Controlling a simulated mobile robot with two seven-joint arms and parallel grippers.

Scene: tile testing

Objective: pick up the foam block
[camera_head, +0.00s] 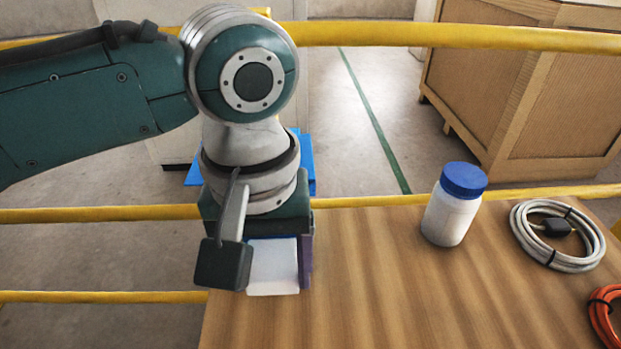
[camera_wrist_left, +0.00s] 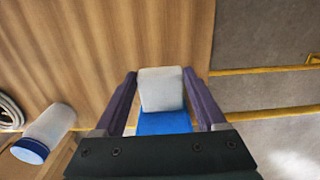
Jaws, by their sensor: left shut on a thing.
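The foam block (camera_head: 273,272) is white with a blue part on the side towards my palm. It sits between the purple fingers of my left gripper (camera_head: 276,283), which points down near the table's far left corner. In the left wrist view the block (camera_wrist_left: 161,90) is between both fingers of the left gripper (camera_wrist_left: 160,84), and the gripper is shut on it. In the head view one finger is hidden behind a dark part of my wrist. I cannot tell whether the block touches the table. My right gripper is not in view.
On the wooden table (camera_head: 375,290) stand a white bottle with a blue lid (camera_head: 453,210), a coiled grey cable (camera_head: 520,228) and an orange coil (camera_head: 603,318). Yellow rails (camera_head: 100,214) run behind the table. A wooden crate (camera_head: 520,90) stands beyond. The table's middle is clear.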

